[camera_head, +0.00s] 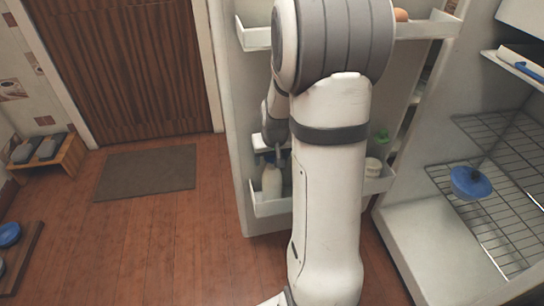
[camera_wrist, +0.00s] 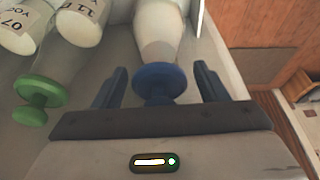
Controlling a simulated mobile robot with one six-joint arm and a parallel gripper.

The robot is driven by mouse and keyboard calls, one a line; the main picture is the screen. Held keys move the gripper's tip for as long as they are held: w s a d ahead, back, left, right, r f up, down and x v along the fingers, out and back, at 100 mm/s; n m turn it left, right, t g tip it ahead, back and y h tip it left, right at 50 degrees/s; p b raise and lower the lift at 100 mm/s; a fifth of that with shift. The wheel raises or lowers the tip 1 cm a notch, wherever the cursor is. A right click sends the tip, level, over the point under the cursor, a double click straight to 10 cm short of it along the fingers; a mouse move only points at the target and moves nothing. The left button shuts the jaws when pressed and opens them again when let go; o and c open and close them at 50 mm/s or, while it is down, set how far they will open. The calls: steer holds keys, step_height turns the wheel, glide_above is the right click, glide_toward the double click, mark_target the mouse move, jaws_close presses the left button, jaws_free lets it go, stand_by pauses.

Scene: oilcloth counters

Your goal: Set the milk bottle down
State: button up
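The milk bottle (camera_head: 272,182) is white and stands in the lower bin (camera_head: 270,207) of the open fridge door in the head view. In the wrist view its white body (camera_wrist: 160,30) and blue cap (camera_wrist: 160,82) lie between the two dark fingers. My gripper (camera_wrist: 160,84) is open, with a visible gap between the cap and each finger. In the head view my gripper (camera_head: 270,158) is at the bottle's top, partly hidden by my arm. The bottle's base is hidden by the bin's front wall.
A green-capped bottle (camera_wrist: 40,95) and two yogurt cups (camera_wrist: 80,20) share the bin, left of the milk bottle in the wrist view. The fridge shelves (camera_head: 490,200) with a blue-lidded pot (camera_head: 470,183) are at right. The floor at left is mostly clear around a mat (camera_head: 146,172).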

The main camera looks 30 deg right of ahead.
steer(key=shift+r+p, duration=0.5)
steer(key=shift+r, duration=0.1)
steer(key=p+v, duration=0.2)
steer(key=v, duration=0.5)
steer(key=shift+s+r, duration=0.1)
steer(key=shift+r, duration=0.1)
steer(key=s+a+r+n+g, duration=0.1)
steer(key=s+a+r, duration=0.1)
steer(key=s+a, duration=0.5)
steer(key=s+a+r+n+g, duration=0.1)
steer(key=s+a+r, duration=0.2)
steer(key=s+a, duration=0.3)
steer(key=s, duration=0.4)
steer(key=shift+a+r+n+y, duration=0.3)
steer(key=shift+a+n+y, duration=0.05)
steer(key=shift+n+y, duration=0.05)
steer(key=shift+s, duration=0.1)
step_height(320, 180, up, 22)
steer(key=t+p, duration=0.1)
steer(key=p, duration=1.9)
steer(key=shift+r, duration=0.2)
